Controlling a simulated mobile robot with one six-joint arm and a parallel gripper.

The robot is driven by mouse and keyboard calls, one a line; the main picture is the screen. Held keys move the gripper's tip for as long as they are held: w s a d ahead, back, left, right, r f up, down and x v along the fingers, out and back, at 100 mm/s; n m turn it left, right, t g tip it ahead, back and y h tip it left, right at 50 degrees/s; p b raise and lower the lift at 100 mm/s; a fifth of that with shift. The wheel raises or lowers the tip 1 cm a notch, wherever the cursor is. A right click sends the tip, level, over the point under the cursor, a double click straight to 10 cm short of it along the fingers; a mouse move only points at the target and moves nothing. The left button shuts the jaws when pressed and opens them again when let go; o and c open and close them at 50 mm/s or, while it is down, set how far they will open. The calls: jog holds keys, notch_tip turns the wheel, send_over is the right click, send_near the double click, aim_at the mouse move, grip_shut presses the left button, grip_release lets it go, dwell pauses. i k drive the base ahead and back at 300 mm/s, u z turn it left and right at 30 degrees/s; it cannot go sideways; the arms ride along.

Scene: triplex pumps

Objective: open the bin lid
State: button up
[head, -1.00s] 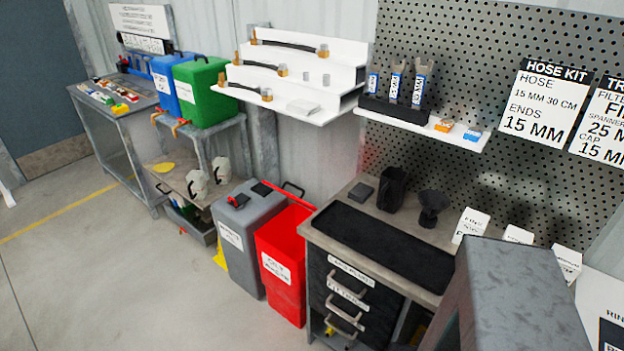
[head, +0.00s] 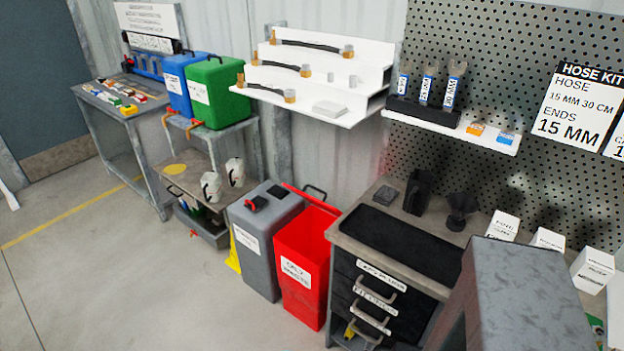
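Two bins stand side by side on the floor, left of the drawer bench. The red bin (head: 304,270) carries a white label that seems to read oily waste. My gripper is not in view.
The drawer bench (head: 345,225) stands right of the bins. A mottled grey metal body (head: 515,285) is close at lower right. A low table (head: 183,188) and green container (head: 214,92) are to the left. A white stepped shelf (head: 330,70) hangs above. Floor in front-left is clear.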

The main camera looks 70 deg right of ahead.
aim_at(324, 201)
jog(key=z, duration=0.45)
jog(key=i, duration=0.65)
jog(key=z, duration=0.8)
jog(key=i, duration=1.35)
jog(key=z, duration=0.35)
jog(key=k, duration=0.95)
jog(key=u, duration=0.15)
jog(key=i, duration=0.3)
